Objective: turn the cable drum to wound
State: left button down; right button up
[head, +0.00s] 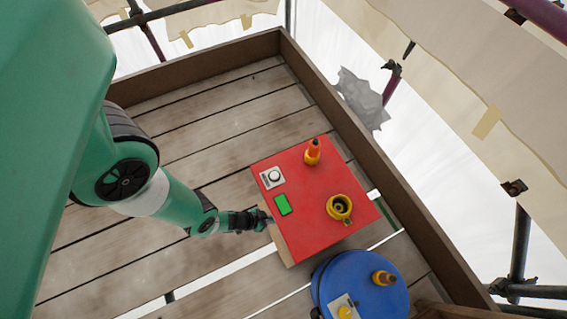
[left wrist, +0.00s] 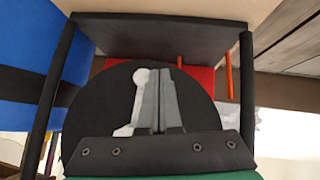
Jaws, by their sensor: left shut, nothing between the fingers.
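The cable drum appears to be the blue round body (head: 350,280) at the bottom right of the head view. A blue surface (left wrist: 25,65), probably the drum, fills the left of the left wrist view. My left gripper (head: 264,220) is at the left edge of the red box, apart from the drum. In the left wrist view its fingers (left wrist: 158,100) are together and empty. My right gripper does not show.
A red box (head: 300,225) stands beside the drum, with an orange cone-shaped piece (head: 312,152), a yellow ring (head: 340,208), a green panel (head: 282,204) and a white dial (head: 273,177). A brown raised edge (head: 360,150) borders the plank deck (head: 200,120), which is clear at the upper left.

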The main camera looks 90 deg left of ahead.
pick_arm(q)
jog(key=shift+w+d+f+t+h+b, duration=0.3)
jog(key=shift+d+h, duration=0.1)
jog(key=shift+d, duration=0.15)
jog(key=shift+r+n, duration=0.1)
jog(key=shift+n, duration=0.2)
jog(key=shift+d, duration=0.25)
